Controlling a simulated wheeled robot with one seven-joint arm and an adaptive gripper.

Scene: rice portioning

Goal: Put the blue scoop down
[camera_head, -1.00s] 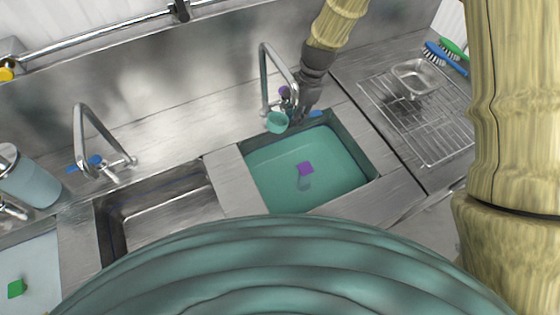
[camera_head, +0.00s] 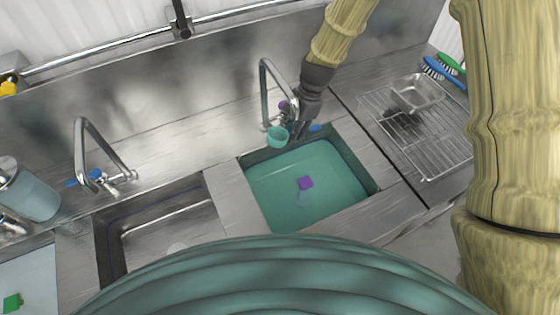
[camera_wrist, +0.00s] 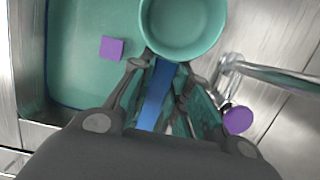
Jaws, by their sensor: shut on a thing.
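The scoop has a round teal cup (camera_head: 278,136) and what looks like a blue handle (camera_wrist: 155,95). My gripper (camera_head: 302,132) is shut on the handle, behind the right basin near its tap. In the wrist view the cup (camera_wrist: 183,25) lies just beyond my fingertips (camera_wrist: 160,66), open side toward the camera. The cup is close to the basin's back rim. I cannot tell whether the scoop touches the counter. A small blue end (camera_head: 316,127) shows just right of my gripper.
The right basin (camera_head: 350,170) has a teal interior with a purple block (camera_head: 306,182) in it. A tap (camera_head: 265,90) with a purple knob (camera_wrist: 238,120) stands close to my gripper. A wire rack (camera_head: 430,150) with a metal tray (camera_head: 418,92) is at right. An empty-looking steel basin (camera_head: 160,225) is at left.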

